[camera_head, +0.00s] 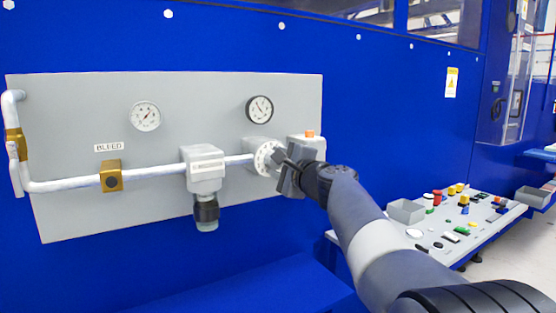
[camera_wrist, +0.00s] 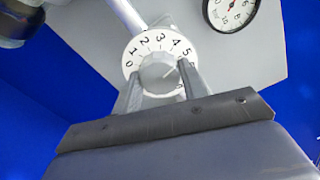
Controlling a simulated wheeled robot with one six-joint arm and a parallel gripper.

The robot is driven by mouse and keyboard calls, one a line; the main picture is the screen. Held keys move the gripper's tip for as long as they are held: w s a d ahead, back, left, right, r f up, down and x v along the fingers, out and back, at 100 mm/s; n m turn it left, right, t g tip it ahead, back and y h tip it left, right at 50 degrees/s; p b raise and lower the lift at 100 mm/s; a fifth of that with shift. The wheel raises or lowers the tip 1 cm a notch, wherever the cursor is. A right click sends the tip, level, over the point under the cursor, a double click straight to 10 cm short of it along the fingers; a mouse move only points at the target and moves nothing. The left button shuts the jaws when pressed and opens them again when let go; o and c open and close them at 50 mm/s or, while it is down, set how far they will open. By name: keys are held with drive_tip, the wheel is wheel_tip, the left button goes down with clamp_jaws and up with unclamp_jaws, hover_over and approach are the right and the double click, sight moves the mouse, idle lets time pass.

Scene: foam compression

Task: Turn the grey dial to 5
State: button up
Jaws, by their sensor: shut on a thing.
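My gripper (camera_wrist: 159,82) is shut on the knob, one finger on each side. In the head view, my gripper (camera_head: 284,168) reaches the scale disc (camera_head: 264,156) from the right and hides most of the knob.
A grey panel (camera_head: 70,110) carries a white pipe (camera_head: 65,185), two gauges (camera_head: 145,116) (camera_head: 260,109), a valve body (camera_head: 204,170) and a brass fitting (camera_head: 112,176). A box with an orange button (camera_head: 309,134) sits right beside my gripper. A control desk (camera_head: 480,228) stands lower right.

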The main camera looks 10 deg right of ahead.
drive_tip(key=shift+m+p, duration=0.3)
drive_tip(key=shift+m, duration=0.8)
drive_tip(key=shift+f, duration=0.1)
drive_tip(key=o, duration=1)
drive_tip(key=shift+c, duration=0.2)
drive_tip(key=shift+s, duration=0.1)
drive_tip(key=v, duration=1)
drive_tip(key=shift+s+b, duration=0.3)
drive_tip(key=shift+s, duration=0.05)
drive_tip(key=shift+d, duration=0.1)
